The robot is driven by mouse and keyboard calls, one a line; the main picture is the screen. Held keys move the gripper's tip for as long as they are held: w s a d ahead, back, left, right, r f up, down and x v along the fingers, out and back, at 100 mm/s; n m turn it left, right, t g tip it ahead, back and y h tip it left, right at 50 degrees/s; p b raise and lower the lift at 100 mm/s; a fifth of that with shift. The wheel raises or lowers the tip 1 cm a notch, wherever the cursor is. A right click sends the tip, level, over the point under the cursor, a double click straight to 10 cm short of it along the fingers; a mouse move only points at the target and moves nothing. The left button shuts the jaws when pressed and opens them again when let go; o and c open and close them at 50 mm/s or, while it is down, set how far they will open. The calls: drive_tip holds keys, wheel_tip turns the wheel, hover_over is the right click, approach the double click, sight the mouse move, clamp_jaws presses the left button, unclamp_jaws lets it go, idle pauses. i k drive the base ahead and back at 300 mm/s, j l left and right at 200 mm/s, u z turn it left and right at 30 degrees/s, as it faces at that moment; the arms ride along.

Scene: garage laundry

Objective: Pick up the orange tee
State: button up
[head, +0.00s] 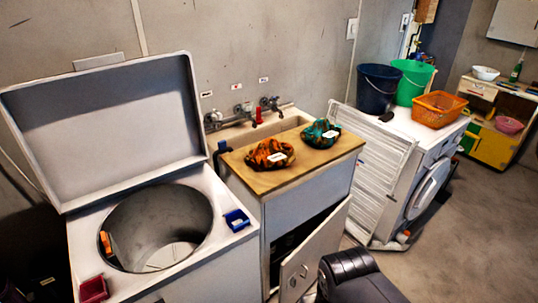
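An orange and dark patterned cloth bundle, which looks like the orange tee (270,153), lies crumpled on the wooden board (300,170) over the sink cabinet. A pale label shows on it. A teal and orange cloth bundle (320,134) with a pale label lies close behind it to the right. A dark part of my arm shows at the bottom edge, well in front of the board. My gripper's fingers are not in view.
An open top-loading washer (185,262) with a raised lid stands left, a blue container (237,220) on its rim. Taps (243,112) are behind the board. The cabinet door (312,258) hangs open. Right, buckets (412,82) and an orange basket (438,108) stand on a white machine.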

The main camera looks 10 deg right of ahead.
sight(270, 152)
drive_tip(key=i+l+u, duration=0.5)
drive_tip(key=i+l, duration=0.4)
drive_tip(key=l, duration=0.15)
